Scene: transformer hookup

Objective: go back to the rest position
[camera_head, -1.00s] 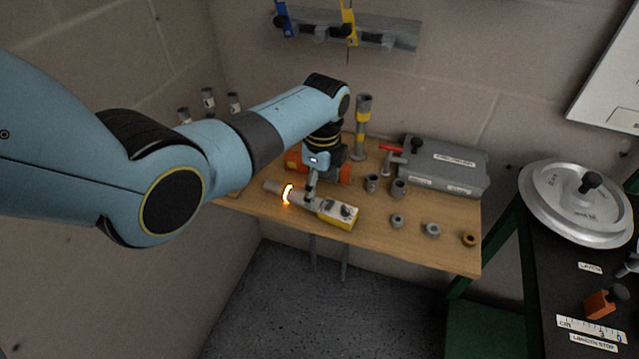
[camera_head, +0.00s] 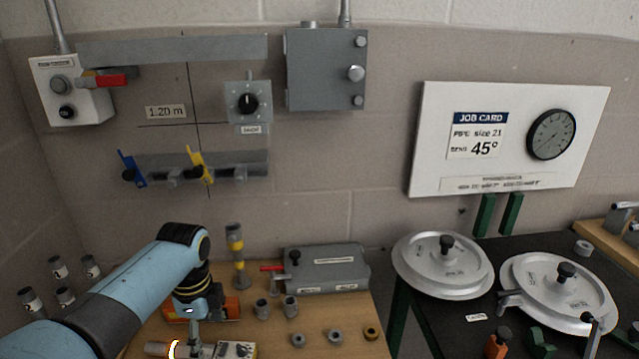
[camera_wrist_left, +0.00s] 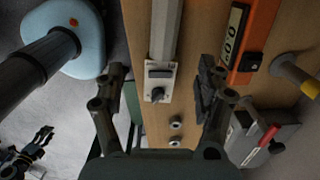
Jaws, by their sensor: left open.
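My left gripper (camera_wrist_left: 160,100) is open in the left wrist view, its two dark fingers apart on either side of a grey tool with a pale switch panel (camera_wrist_left: 159,74). In the head view my left gripper (camera_head: 194,333) points down over this tool (camera_head: 235,350), which lies at the lower edge of the picture with a glowing ring (camera_head: 174,349) at its left end. I cannot tell whether a finger touches the tool. A dark gripper-like shape (camera_wrist_left: 35,150) at the lower left of the wrist view looks like my right gripper; its state is unclear.
An orange meter (camera_wrist_left: 258,35) lies beside the tool on the wooden bench (camera_wrist_left: 145,20). A grey box (camera_head: 325,268), a grey-yellow post (camera_head: 236,262) and several small rings stand near. Two round metal plates (camera_head: 442,270) sit on the dark bench at right.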

